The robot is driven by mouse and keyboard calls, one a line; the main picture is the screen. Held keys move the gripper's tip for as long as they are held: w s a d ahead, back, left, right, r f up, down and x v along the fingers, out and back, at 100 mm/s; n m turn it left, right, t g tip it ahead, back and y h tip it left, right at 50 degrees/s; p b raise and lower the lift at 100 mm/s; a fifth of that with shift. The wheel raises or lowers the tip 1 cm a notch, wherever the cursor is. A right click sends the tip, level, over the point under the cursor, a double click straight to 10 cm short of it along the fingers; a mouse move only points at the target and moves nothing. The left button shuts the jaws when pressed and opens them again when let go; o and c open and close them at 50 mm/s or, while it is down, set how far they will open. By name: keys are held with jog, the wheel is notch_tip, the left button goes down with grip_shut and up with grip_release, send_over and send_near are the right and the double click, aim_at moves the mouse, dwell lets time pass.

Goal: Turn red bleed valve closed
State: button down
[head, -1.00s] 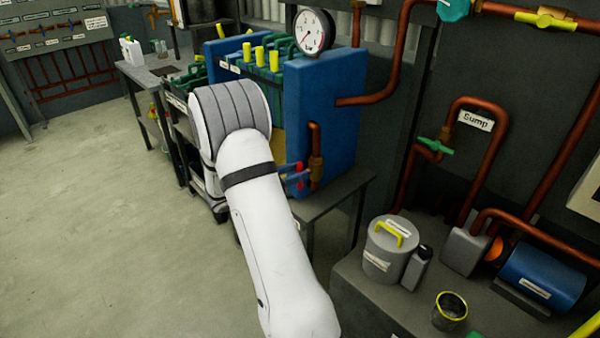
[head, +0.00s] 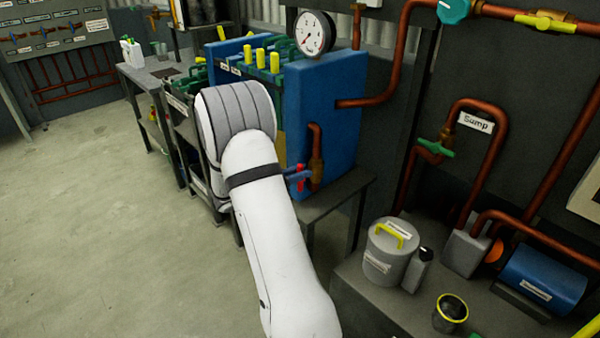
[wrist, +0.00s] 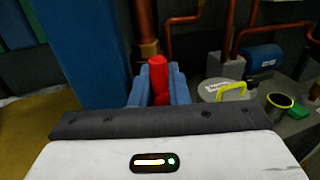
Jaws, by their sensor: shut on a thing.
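The red bleed valve handle (head: 300,183) sits low on the near side of the big blue machine block, beside a short copper pipe with a brass fitting (head: 316,170). In the wrist view the red handle (wrist: 157,72) stands between my gripper's two blue fingers (wrist: 155,88), which are shut on it from either side. In the head view my gripper (head: 298,178) shows only in part at the valve; my white arm hides the rest. I cannot tell the valve's exact angle.
The blue block (head: 325,115) stands close beside my gripper and carries a round gauge (head: 314,33). A copper pipe (head: 375,101) runs from it to the right. A bench with a grey canister (head: 384,265) and a blue cylinder (head: 541,277) is at the lower right. The floor at left is clear.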

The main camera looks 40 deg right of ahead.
jog(key=m+t+y+b, duration=0.1)
jog(key=m+b, duration=0.4)
jog(key=b, duration=0.2)
jog(key=s+f+m+t+b, duration=0.1)
jog(key=m+t+b, duration=0.1)
jog(key=m+b, duration=0.2)
jog(key=s+f+m+t+y+b, duration=0.1)
jog(key=m+b, duration=0.4)
jog(key=b, duration=0.4)
jog(key=shift+d+f+m+y+b, duration=0.1)
jog(key=shift+m+y+b, duration=0.2)
jog(key=shift+b, duration=0.1)
jog(key=shift+t+b, duration=0.35)
jog(key=shift+t, duration=0.05)
